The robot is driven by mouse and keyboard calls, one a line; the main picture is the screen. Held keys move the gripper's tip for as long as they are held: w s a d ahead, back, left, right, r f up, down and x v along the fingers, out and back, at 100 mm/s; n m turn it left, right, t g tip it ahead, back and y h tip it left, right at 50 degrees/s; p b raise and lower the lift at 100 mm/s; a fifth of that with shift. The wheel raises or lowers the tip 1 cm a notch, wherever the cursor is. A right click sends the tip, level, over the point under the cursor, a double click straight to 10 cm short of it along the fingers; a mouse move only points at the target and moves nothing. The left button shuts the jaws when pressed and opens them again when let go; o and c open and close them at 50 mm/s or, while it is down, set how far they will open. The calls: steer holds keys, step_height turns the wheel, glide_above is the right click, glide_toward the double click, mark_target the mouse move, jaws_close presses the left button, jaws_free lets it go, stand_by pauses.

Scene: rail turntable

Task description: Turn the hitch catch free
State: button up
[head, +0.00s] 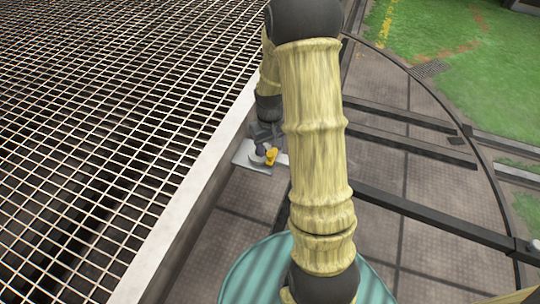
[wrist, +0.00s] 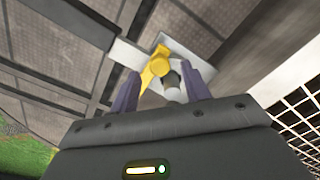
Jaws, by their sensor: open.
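The hitch catch is a small yellow lever (head: 270,157) on a pale metal plate (head: 243,153) at the edge of the mesh deck. In the wrist view the yellow catch (wrist: 156,65) lies ahead of my gripper, between the lines of its two fingers, with a dark-tipped grey pin beside it. My gripper (wrist: 161,88) is open, with one purple-grey finger on each side of the catch. I cannot tell whether either finger touches it. In the head view my gripper (head: 262,140) is small and partly hidden by my arm.
A wire mesh deck (head: 110,100) with a pale edge beam (head: 190,205) fills the left. Dark rails (head: 410,118) cross the round paved floor at the right, with grass (head: 450,45) beyond. My arm covers the middle of the head view.

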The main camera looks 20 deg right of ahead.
step_height(320, 180, down, 2)
steer(key=shift+f+b, duration=0.15)
steer(key=shift+b, duration=0.25)
jaws_close()
steer(key=shift+w, duration=0.1)
